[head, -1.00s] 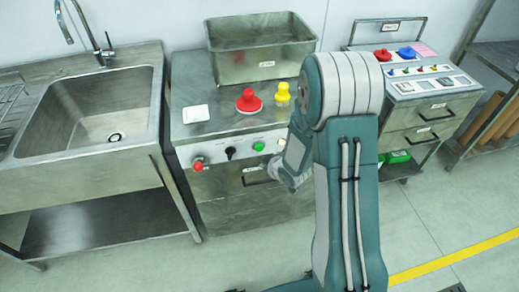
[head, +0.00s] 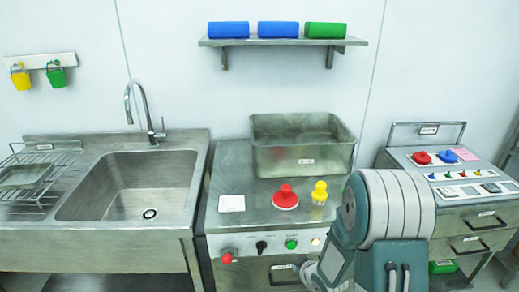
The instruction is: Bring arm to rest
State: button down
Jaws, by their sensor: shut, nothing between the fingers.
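My arm fills the lower right of the head view, its big grey and teal joint in front of the cabinet's right side. The far end of my arm, with my gripper (head: 310,274), shows only in small part at the bottom edge, close in front of the cabinet drawer. My gripper is shut and nothing shows in it. The fingertips cannot be made out clearly.
A steel cabinet (head: 240,220) carries an open steel bin (head: 304,160), a red knob-shaped piece (head: 285,198), a yellow one (head: 320,193) and a white square (head: 231,203). A sink (head: 130,187) stands left, a drawer unit (head: 470,222) right. A shelf (head: 283,42) hangs above.

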jog(key=s+d+r+m+g+h, duration=0.1)
jog(key=s+d+r+m+h, duration=0.15)
jog(key=r, duration=0.65)
jog(key=s+d+r+m+h, duration=0.15)
jog(key=s+r, duration=0.25)
jog(key=r, duration=0.6)
jog(key=s+a+r+m, duration=0.1)
jog(key=s+r, duration=0.2)
jog(key=s, duration=0.3)
jog(key=s+a+r+m+g, duration=0.1)
jog(key=s+r, duration=0.2)
jog(key=s, duration=0.3)
jog(key=s+a+r+m+g+y, duration=0.1)
jog(key=s+a+r, duration=0.1)
jog(key=s+r, duration=0.2)
jog(key=s, duration=0.3)
